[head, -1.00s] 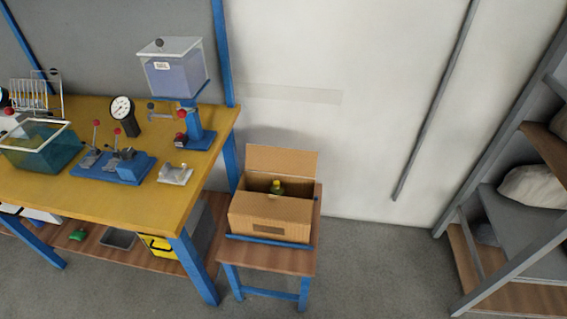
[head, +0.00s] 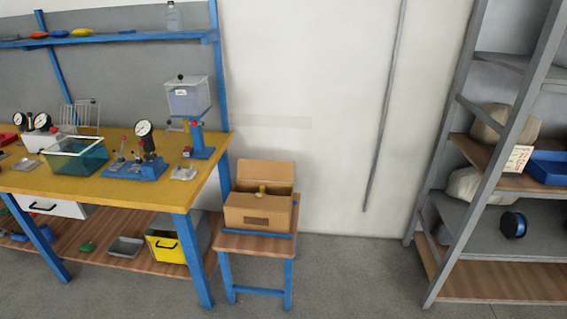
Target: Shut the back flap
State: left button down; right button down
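A cardboard box (head: 258,213) stands on a small wooden stool with blue legs (head: 254,243), right of the workbench. Its back flap (head: 265,174) stands up, tilted back toward the wall. The box top is open, and the top of a yellowish item (head: 262,190) shows inside. The rest of the contents is hidden by the front wall. Neither of my grippers is in the head view.
A yellow-topped workbench (head: 110,188) with blue legs stands left of the stool, holding gauges and a teal tank (head: 76,158). A grey shelving rack (head: 489,205) stands at the right. The floor (head: 355,275) between stool and rack is clear.

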aim_at(265, 170)
jog(key=z, duration=0.85)
jog(key=i, duration=3.5)
jog(key=u, duration=1.8)
